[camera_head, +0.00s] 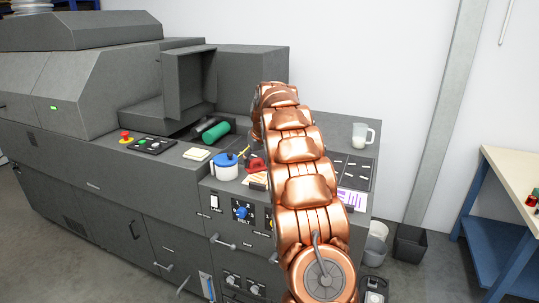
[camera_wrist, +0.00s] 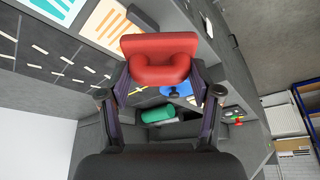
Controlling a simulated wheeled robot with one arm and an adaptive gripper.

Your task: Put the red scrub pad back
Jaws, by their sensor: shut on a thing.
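The red scrub pad (camera_wrist: 158,55) has a rounded handle and sits between the two fingers of my gripper (camera_wrist: 161,82) in the wrist view. The fingers are shut on it from both sides. In the head view the red scrub pad (camera_head: 256,162) shows just left of my copper arm, above the machine's worktop (camera_head: 190,166). My arm hides most of the gripper there. I cannot tell from these views whether the pad touches the surface beneath it.
A green cylinder (camera_head: 216,132), a pale block (camera_head: 197,154) and a red emergency button (camera_head: 126,135) are farther left. Striped cards (camera_wrist: 108,22) lie near the pad.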

